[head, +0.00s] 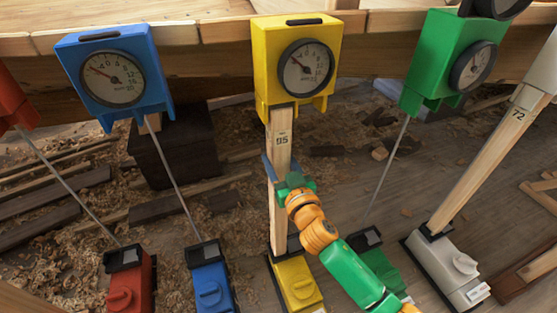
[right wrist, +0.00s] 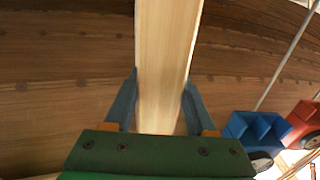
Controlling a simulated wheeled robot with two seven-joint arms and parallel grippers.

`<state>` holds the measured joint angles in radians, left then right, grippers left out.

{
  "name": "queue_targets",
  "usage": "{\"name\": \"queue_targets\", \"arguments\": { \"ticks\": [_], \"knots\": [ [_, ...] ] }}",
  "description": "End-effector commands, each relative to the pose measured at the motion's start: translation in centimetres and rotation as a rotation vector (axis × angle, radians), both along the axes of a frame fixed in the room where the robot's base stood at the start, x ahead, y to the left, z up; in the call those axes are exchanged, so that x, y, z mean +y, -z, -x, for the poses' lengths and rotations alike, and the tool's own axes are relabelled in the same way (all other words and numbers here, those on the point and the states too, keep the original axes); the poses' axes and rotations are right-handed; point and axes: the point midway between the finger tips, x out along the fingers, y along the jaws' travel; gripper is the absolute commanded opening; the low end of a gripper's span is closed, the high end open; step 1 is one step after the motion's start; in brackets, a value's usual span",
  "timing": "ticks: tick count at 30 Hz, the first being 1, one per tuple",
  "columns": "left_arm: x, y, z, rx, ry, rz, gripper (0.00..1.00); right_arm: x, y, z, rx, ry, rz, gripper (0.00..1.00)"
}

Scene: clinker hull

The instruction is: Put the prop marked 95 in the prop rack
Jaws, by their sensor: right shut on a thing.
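The prop marked 95 (head: 281,148) is a pale wooden post. It stands nearly upright between a yellow base (head: 297,282) below and the yellow gauge box (head: 281,60) above. My right gripper (head: 281,174) is shut on this prop, about halfway up and below its number. In the right wrist view the prop (right wrist: 167,45) runs between the two blue fingers of the right gripper (right wrist: 160,88). My left gripper is not in view. I cannot make out the prop rack for certain; a wooden frame (head: 544,190) shows partly at the right edge.
A prop marked 72 (head: 490,150) leans on a white base (head: 448,272) at right. Blue (head: 112,75) and green (head: 452,62) gauge boxes, with thin rods, flank the yellow one under the hull. Dark timber and shavings cover the left floor.

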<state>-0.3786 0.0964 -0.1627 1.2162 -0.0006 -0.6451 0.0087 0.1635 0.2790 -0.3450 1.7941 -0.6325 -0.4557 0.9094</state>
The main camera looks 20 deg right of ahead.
Motion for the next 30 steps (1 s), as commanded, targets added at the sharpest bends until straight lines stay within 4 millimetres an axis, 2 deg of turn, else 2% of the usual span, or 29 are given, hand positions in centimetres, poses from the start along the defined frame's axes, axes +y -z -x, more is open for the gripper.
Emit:
{"name": "queue_targets", "arguments": {
  "ticks": [11,30],
  "knots": [
    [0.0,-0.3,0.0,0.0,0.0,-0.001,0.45,0.0,-0.4,0.1,-0.003,-0.001,0.0,0.0],
    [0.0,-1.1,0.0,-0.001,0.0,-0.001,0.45,-0.1,-0.3,4.1,-0.002,-0.002,-0.001,0.0]
  ]
}}
